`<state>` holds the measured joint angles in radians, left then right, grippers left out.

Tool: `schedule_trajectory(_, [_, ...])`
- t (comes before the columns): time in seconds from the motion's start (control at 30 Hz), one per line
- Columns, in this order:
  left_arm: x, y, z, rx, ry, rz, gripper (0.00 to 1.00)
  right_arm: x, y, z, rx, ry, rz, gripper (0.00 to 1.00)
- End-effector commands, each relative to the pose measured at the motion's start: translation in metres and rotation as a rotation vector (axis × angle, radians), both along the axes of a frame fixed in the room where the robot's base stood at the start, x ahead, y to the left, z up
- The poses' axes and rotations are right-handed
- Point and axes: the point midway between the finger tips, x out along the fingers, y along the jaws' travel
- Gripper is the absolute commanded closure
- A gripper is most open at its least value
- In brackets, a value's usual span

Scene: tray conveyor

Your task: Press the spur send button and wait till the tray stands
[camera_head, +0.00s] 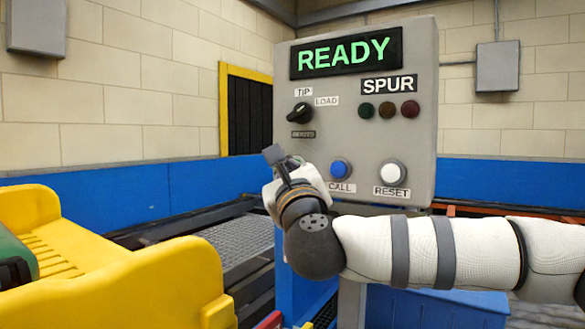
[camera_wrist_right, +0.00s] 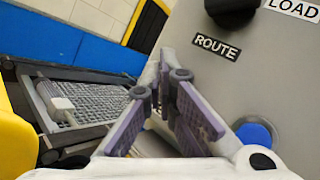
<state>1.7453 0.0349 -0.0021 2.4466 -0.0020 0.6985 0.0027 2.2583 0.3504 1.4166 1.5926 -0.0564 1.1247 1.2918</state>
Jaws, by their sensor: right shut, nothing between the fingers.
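The grey control panel (camera_head: 345,150) shows READY in green on its display (camera_head: 346,53). Three dark lamps (camera_head: 388,110) sit under the SPUR sign. A blue CALL button (camera_head: 341,169) and a white RESET button (camera_head: 393,173) are low on the panel. No button marked SEND shows; my right gripper (camera_head: 274,155) hides the lower left part. This gripper is shut and empty in front of the panel. In the wrist view its fingers (camera_wrist_right: 164,88) point past the panel's left side, with the blue button (camera_wrist_right: 254,136) to their right. My left gripper is out of view.
A black selector knob (camera_head: 300,113) is above my right gripper. A grey mesh surface (camera_head: 241,243) lies left of the panel; I cannot tell whether it is the tray. A yellow cradle (camera_head: 150,285) with a green thing (camera_head: 16,250) stands at left.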

Motion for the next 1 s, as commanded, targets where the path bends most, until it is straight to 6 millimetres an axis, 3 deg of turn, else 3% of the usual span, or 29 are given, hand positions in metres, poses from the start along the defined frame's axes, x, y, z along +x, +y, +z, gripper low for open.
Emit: schedule_trajectory(1.0, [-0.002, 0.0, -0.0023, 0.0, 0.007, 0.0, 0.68, 0.0091, -0.0069, -0.0002, 0.0, 0.0, -0.001, 1.0])
